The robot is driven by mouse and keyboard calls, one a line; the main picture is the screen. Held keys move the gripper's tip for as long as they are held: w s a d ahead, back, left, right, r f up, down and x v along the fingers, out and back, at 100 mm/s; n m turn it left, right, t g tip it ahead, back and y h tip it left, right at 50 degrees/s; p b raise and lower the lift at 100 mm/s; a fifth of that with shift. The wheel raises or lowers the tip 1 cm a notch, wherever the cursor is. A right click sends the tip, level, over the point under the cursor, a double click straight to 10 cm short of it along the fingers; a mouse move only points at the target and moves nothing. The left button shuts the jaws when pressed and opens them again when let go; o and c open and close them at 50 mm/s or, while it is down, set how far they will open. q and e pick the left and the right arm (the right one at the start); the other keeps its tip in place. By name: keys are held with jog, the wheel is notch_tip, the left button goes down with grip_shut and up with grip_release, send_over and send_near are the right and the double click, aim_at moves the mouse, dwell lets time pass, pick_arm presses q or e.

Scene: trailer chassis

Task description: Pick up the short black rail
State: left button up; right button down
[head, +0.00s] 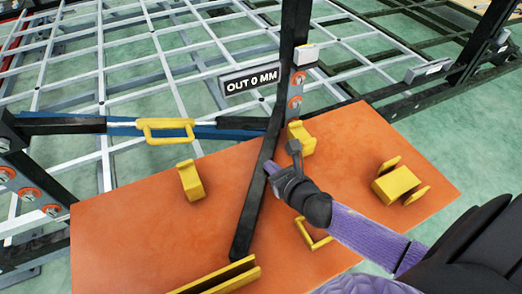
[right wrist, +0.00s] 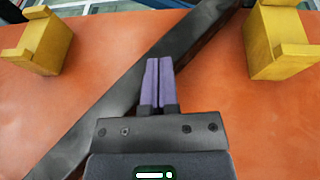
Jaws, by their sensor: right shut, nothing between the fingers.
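A black rail (head: 250,205) lies slanted across the orange table top. In the right wrist view the rail (right wrist: 95,125) runs diagonally from lower left to upper right, behind my fingers. My right gripper (head: 271,173) is at the rail's right side in the head view. In the right wrist view its two purple fingers (right wrist: 159,62) are closed together with nothing between them, and their tips overlap the rail. I cannot tell whether they touch it. My left gripper is out of view.
Yellow brackets stand on the orange table (head: 120,220): one left of the rail (head: 190,180), one behind my gripper (head: 301,138), one at right (head: 398,182). A yellow channel (head: 215,280) lies in front. A black upright post (head: 293,40) and "OUT 0 MM" sign (head: 250,82) stand behind.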

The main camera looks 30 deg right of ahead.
jog(key=shift+s+f, duration=0.4)
jog(key=shift+r+p, duration=0.8)
jog(key=shift+p, duration=0.1)
jog(key=shift+d, duration=0.1)
jog(key=shift+w, duration=0.1)
